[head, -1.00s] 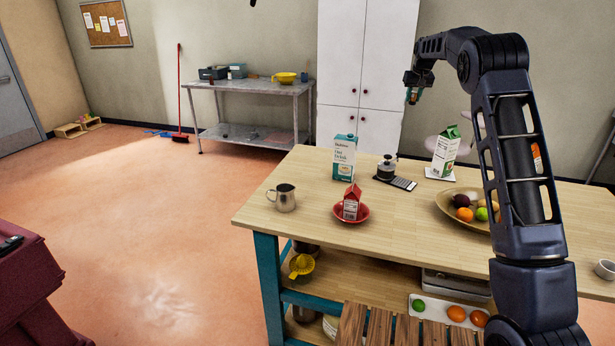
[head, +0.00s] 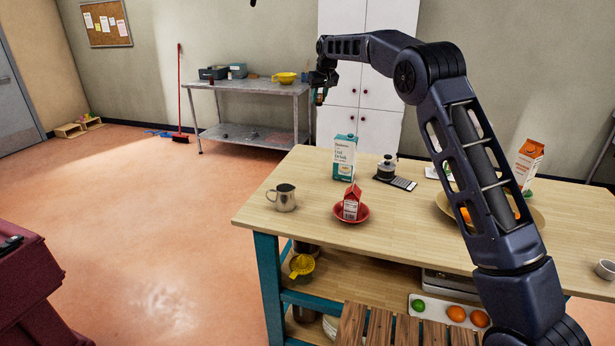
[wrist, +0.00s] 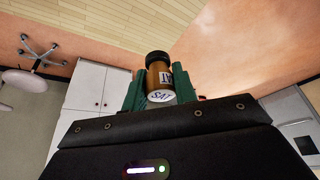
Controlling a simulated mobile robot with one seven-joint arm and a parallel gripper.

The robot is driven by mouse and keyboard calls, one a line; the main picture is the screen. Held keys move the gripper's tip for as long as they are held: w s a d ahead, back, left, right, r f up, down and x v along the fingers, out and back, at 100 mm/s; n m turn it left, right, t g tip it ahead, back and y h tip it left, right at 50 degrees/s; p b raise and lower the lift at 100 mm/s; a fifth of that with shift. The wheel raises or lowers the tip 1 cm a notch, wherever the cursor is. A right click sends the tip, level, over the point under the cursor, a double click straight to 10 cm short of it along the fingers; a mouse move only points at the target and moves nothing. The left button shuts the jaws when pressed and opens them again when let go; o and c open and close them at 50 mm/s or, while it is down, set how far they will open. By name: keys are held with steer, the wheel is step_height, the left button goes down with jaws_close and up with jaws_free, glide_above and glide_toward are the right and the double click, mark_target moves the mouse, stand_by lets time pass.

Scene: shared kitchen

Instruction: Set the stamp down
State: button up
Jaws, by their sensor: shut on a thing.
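The stamp (wrist: 158,80) is a short brown cylinder with a black end and white faces with dark lettering. My gripper (wrist: 160,90) is shut on it, with a green finger on either side. In the head view my gripper (head: 321,92) hangs in the air, seen in front of the white cabinet's left edge and above the back of the wooden table (head: 240,215). The stamp shows there only as a small brown bit between the fingers.
On the table stand an oat drink carton (head: 344,160), a metal jug (head: 284,199), a red bowl (head: 362,219) with a small carton, a dark-topped jar (head: 387,168) and an orange carton (head: 529,163). The table's front left is bare. A metal side table (head: 245,86) stands behind.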

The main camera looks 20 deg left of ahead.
steer(key=s+a, duration=0.3)
steer(key=a, duration=0.1)
steer(key=shift+n, duration=0.3)
step_height(320, 180, down, 31)
steer(key=shift+r, duration=0.1)
stand_by(0.3)
steer(key=shift+d, duration=0.1)
steer(key=o, duration=1)
steer(key=shift+f, duration=0.2)
steer(key=shift+r, duration=0.1)
steer(key=v, duration=1.2)
steer(key=shift+w+d, duration=0.1)
steer(key=shift+w, duration=0.1)
